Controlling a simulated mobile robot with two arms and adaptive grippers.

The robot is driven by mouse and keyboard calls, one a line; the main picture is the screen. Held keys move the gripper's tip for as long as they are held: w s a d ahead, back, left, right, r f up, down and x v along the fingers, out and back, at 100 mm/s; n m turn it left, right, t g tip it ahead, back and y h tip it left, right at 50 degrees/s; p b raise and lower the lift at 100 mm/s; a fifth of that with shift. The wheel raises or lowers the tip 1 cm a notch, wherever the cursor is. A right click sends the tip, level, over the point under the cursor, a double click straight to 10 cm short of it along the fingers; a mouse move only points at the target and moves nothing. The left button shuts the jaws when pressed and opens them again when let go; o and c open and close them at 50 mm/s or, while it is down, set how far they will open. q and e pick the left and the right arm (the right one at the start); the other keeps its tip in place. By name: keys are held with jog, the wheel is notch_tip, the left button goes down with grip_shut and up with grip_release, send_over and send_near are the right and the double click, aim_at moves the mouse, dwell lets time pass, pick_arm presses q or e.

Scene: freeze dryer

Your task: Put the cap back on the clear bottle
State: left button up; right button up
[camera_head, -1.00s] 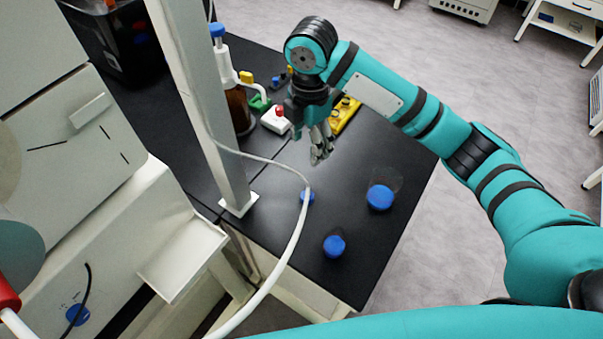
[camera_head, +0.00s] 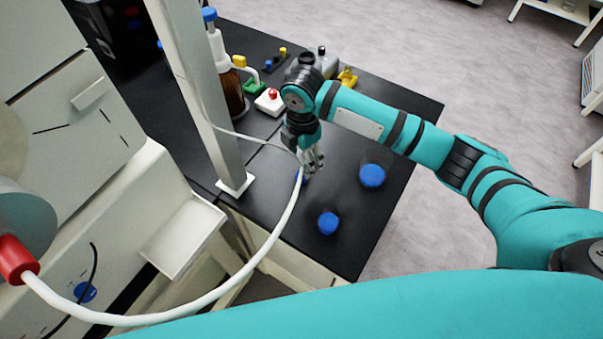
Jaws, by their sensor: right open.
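My right gripper (camera_head: 314,165) points down over the black bench, open, with nothing visible between its fingers. Just under its fingertips is a small blue cap (camera_head: 305,179), mostly hidden by the fingers and the white hose; I cannot tell whether they touch it. Two more blue tops show on the bench: a larger one (camera_head: 372,175) to the right and another (camera_head: 328,223) nearer the front edge. Their bodies are dark or see-through against the bench, so I cannot tell which is the clear bottle. My left gripper is out of view.
A white hose (camera_head: 290,215) curves across the view close to the cap. A grey post (camera_head: 205,110) stands left of the gripper. A brown bottle (camera_head: 234,100), a white device with a red knob (camera_head: 269,101) and yellow items (camera_head: 347,77) stand farther back.

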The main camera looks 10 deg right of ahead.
aim_at(301, 175)
jog(key=shift+f, duration=0.3)
jog(key=shift+s+a+f, duration=0.1)
jog(key=shift+s+f, duration=0.05)
jog(key=shift+f, duration=0.2)
jog(key=f, duration=0.1)
jog(key=f+p, duration=0.1)
jog(key=f, duration=0.1)
jog(key=shift+s+a+f, duration=0.15)
jog(key=shift+s+f, duration=0.1)
jog(key=shift+f, duration=0.5)
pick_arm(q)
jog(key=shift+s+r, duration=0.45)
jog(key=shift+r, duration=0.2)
pick_arm(e)
jog(key=shift+c, duration=0.7)
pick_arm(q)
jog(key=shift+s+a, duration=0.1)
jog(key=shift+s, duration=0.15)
pick_arm(e)
jog(key=c, duration=0.6)
